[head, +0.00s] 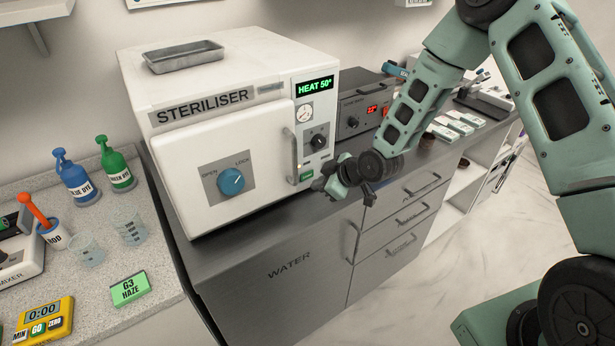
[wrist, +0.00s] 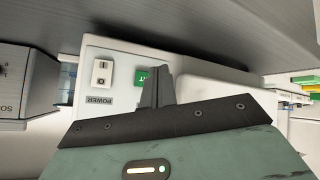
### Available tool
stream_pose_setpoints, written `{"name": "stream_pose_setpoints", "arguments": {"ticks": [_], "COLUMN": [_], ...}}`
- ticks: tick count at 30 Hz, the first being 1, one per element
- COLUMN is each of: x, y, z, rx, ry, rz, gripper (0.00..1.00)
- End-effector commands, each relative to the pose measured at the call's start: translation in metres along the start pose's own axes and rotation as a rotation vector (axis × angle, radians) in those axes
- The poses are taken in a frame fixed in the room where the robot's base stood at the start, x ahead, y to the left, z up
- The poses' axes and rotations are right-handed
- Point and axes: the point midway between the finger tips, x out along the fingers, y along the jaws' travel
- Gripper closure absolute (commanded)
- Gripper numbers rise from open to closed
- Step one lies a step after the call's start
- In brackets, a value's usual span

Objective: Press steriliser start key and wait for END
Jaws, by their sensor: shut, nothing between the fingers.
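The white steriliser (head: 215,125) stands on a dark counter, its door shut. Its display (head: 315,86) reads HEAT 50° in green. The blue door dial (head: 231,181) has its white mark towards LOCK. The green start key (head: 306,175) is low on the right panel; in the wrist view the green key (wrist: 141,76) is partly hidden by my fingers. My gripper (head: 320,184) is shut and empty, its tips close to the key in the head view. The wrist view shows the shut fingers (wrist: 157,88) beside the key; I cannot tell whether they touch it.
A power switch (wrist: 102,73) is near the key. A door handle (head: 291,155) stands out left of the panel. A metal tray (head: 183,56) lies on top. Bottles and a timer (head: 44,318) are at left.

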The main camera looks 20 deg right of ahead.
Motion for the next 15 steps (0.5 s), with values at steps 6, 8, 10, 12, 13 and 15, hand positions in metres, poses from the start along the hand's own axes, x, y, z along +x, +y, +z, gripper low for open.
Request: {"name": "stream_pose_setpoints", "arguments": {"ticks": [6, 8, 10, 12, 13, 15], "x": [-0.015, -0.019, -0.023, -0.026, -0.026, -0.028], "y": [-0.011, -0.014, -0.017, -0.019, -0.019, -0.020], "z": [0.012, 0.015, 0.017, 0.019, 0.019, 0.020], "rx": [0.000, 0.000, 0.000, 0.000, 0.000, 0.000], "ry": [-0.002, -0.001, -0.001, -0.001, 0.000, 0.000], "rz": [-0.001, -0.001, -0.001, 0.000, 0.000, 0.000], "gripper": [1.00, 1.00, 1.00, 1.00, 1.00, 1.00]}}
